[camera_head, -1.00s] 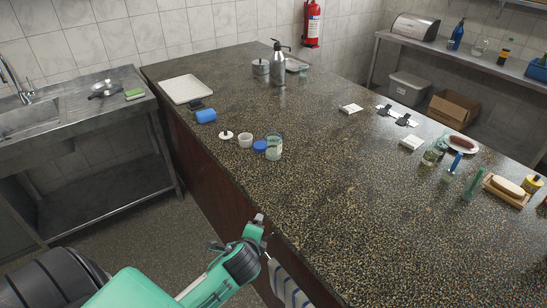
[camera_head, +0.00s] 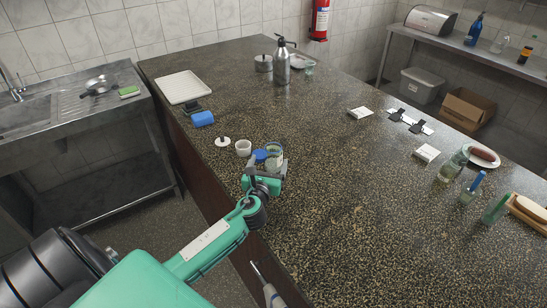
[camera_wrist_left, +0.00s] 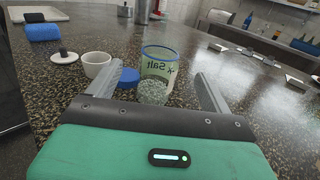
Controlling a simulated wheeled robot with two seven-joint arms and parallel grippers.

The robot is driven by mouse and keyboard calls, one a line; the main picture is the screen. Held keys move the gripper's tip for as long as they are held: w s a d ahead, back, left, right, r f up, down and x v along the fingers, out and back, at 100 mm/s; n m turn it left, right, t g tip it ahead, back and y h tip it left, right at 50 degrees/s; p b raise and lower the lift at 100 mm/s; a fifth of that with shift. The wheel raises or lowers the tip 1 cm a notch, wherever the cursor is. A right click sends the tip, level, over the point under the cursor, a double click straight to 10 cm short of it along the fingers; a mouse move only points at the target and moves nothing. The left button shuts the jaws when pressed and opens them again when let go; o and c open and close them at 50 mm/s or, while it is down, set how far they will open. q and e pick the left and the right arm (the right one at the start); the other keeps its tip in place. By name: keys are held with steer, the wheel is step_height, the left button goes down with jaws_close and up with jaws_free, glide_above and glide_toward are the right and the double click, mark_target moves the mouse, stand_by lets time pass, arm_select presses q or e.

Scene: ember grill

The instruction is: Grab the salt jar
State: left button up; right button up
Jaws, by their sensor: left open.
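The salt jar (camera_head: 274,149) is clear glass with a blue rim and stands near the left edge of the counter, partly hidden by my left gripper in the head view. In the left wrist view the jar (camera_wrist_left: 158,62) stands upright with pale contents and the word "Salt" showing reversed. My left gripper (camera_head: 266,168) is open and low at the counter, on the near side of the jar. Its two fingers (camera_wrist_left: 155,85) point at the jar from either side, and nothing is gripped.
A blue lid (camera_wrist_left: 128,77) lies close beside the jar and the left finger. A white cup (camera_head: 243,148) and a white lid with a dark knob (camera_head: 223,141) are further left. A blue roll (camera_head: 203,118) and a white tray (camera_head: 183,88) lie beyond. The counter's middle is clear.

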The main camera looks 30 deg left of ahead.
mark_target(271, 163)
arm_select(q)
step_height(271, 163, down, 4)
steer(key=shift+w+f, duration=0.1)
steer(key=shift+w+a+r, duration=0.2)
steer(key=shift+w+a, duration=0.05)
steer(key=shift+w, duration=0.2)
steer(key=shift+w+a+f, duration=0.1)
steer(key=shift+w, duration=0.3)
steer(key=shift+w+a, duration=0.15)
steer(key=shift+w, duration=0.2)
steer(key=x, duration=0.5)
steer(key=shift+p, duration=0.35)
arm_select(e)
steer(key=shift+r, duration=0.25)
arm_select(q)
steer(key=c, duration=1.2)
